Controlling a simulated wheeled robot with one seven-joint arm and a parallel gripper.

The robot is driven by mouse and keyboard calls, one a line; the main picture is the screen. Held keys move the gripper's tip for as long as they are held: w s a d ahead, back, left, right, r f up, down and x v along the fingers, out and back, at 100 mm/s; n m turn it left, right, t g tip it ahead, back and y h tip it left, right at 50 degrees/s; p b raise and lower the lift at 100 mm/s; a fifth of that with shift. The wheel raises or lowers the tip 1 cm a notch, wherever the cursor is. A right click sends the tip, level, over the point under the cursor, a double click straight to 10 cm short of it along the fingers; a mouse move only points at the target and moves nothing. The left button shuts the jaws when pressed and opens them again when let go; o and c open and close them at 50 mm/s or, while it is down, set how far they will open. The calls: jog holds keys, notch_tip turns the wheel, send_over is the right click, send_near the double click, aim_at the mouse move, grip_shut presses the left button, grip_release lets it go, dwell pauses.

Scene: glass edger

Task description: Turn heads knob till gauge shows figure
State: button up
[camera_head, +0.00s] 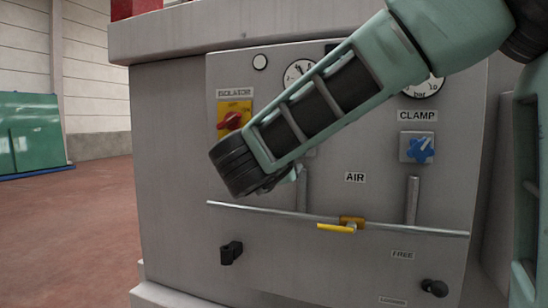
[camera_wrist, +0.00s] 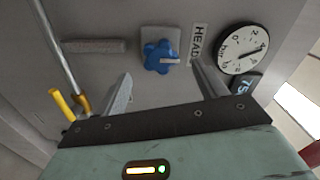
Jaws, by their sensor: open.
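The blue heads knob (camera_wrist: 160,57) is a lobed knob with a pale pointer, on a light square plate beside the label "HEAD", which is cut off by a finger. My gripper (camera_wrist: 162,80) is open and empty, its two fingers either side of the knob in the picture; I cannot tell how near they are. The heads gauge (camera_wrist: 243,48) is a white dial with a dark needle, right of the knob. A dark plate (camera_wrist: 243,84) with a pale blue figure, seemingly starting "75", is partly hidden. In the head view my arm hides the knob and part of the gauge (camera_head: 297,71).
The clamp knob (camera_head: 420,150) is blue too, under its own gauge (camera_head: 424,87). A red isolator switch (camera_head: 232,121) is at left. A pipe (camera_head: 270,211) with a yellow valve handle (camera_head: 337,228) crosses below. Black handles (camera_head: 231,253) stick out lower down.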

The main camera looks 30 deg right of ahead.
jog(key=b+v, duration=0.1)
jog(key=v, duration=0.9)
jog(key=shift+s+a, duration=0.25)
jog(key=shift+a, duration=0.05)
